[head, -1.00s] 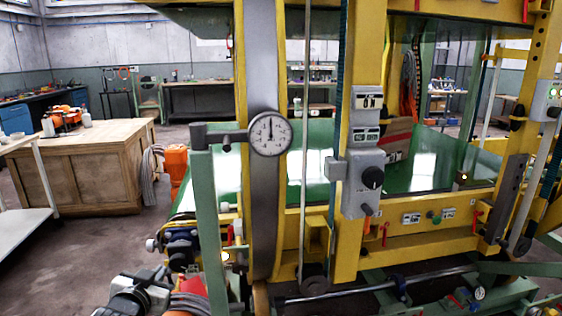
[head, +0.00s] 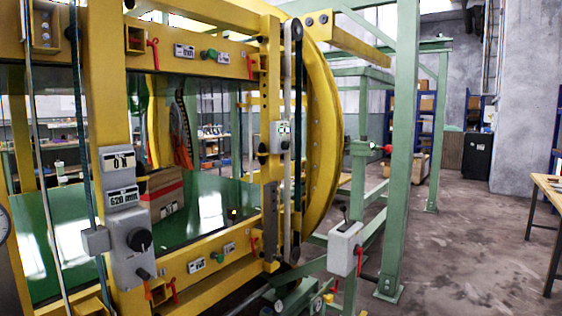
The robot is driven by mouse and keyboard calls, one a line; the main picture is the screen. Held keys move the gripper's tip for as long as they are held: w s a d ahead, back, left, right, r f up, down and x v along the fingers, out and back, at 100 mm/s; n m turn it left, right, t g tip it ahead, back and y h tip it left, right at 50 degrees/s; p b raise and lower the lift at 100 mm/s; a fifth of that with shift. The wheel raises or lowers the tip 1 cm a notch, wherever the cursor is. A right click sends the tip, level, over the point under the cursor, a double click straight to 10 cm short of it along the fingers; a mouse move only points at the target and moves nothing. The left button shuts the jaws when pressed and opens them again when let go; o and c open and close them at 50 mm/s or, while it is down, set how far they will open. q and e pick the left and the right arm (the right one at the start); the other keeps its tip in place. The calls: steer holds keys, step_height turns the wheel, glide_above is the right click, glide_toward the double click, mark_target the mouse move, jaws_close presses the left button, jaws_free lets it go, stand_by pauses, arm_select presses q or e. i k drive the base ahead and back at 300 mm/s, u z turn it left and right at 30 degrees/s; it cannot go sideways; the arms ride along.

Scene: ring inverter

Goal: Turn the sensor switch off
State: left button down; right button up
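No part is legibly marked as the sensor switch. A grey control box (head: 132,248) with a black rotary knob (head: 139,240) is on the yellow post at the left. A small grey box (head: 279,134) is on the yellow frame at mid-picture. A white-grey box with a lever on top (head: 344,246) stands low on the green frame to the right. Labelled plates flank a green button (head: 211,55) on the upper beam and another (head: 217,257) on the lower beam. Neither gripper shows.
The yellow ring (head: 327,130) and green posts (head: 401,150) of the machine fill the left and middle. Open concrete floor (head: 460,240) lies to the right. A wooden table (head: 547,186) is at the right edge, and a black cabinet (head: 477,155) is at the back.

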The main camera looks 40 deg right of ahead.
mark_target(285, 145)
steer(key=z, duration=1.2)
steer(key=i, duration=2.5)
steer(key=u, duration=0.05)
